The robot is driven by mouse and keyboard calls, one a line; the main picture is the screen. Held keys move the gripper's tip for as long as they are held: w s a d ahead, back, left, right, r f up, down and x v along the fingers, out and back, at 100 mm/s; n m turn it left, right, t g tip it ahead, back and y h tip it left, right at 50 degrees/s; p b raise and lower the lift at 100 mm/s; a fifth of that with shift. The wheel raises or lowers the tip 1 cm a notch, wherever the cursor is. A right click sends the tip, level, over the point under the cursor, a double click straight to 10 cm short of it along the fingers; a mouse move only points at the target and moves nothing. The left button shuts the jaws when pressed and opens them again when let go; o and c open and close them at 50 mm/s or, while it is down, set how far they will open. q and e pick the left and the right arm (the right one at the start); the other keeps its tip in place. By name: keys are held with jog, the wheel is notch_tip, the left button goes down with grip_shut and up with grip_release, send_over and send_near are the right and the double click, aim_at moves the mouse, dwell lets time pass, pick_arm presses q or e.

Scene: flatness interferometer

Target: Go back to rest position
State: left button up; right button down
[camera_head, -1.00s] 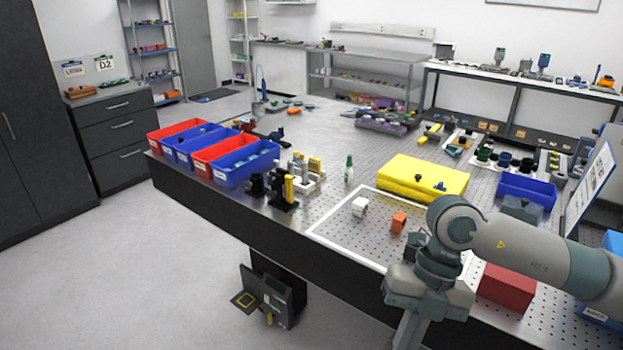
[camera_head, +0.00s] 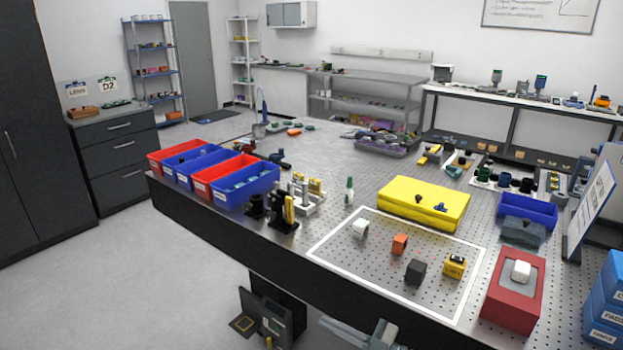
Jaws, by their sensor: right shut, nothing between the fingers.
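My right gripper (camera_head: 338,328) shows at the bottom edge, low in front of the bench's front edge, its fingers pointing left. It is shut and empty, and most of the arm behind it is out of frame. My left gripper is not in view. On the bench, a white outlined area (camera_head: 318,247) holds a white block (camera_head: 360,229), an orange block (camera_head: 399,244), a black block (camera_head: 415,272) and a yellow block (camera_head: 454,267). They stand apart from my gripper.
A red box (camera_head: 510,308) with a white piece (camera_head: 521,270) on top stands right of the outlined area. A yellow case (camera_head: 424,199) lies behind it. Red and blue bins (camera_head: 245,188) line the left bench edge. A dark open holder (camera_head: 265,320) sits below the bench. The left floor is clear.

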jog(key=s+d+f+m+t+h, duration=0.1)
jog(key=s+d+f+m+h, duration=0.2)
jog(key=f, duration=0.6)
jog(key=d+f+m+t+h, duration=0.1)
jog(key=d+f+m+h, duration=0.3)
jog(key=f, duration=0.5)
jog(key=s+d+f+m+t+h, duration=0.2)
jog(key=d+f+m+h, duration=0.15)
jog(key=f, duration=0.55)
jog(key=s+d+f+m+g+h, duration=0.1)
jog(key=s+d+f, duration=0.2)
jog(key=s+f, duration=0.15)
jog(key=s+d+f+g+h, duration=0.1)
jog(key=s+d+f+h, duration=0.1)
jog(key=s+f, duration=0.3)
jog(key=s+d+f+m+g+h, duration=0.2)
jog(key=s+d+f+g, duration=0.1)
jog(key=s+f, duration=0.65)
jog(key=s+f+g, duration=0.2)
jog(key=s+f, duration=0.2)
jog(key=s, duration=0.7)
jog(key=s+d+f+m+g+h, duration=0.1)
jog(key=s+f+g, duration=0.2)
jog(key=s, duration=0.9)
jog(key=s+d+f+m+g, duration=0.1)
jog(key=s+f, duration=0.4)
jog(key=s, duration=0.7)
jog(key=shift+g, duration=0.7)
jog(key=shift+h, duration=0.25)
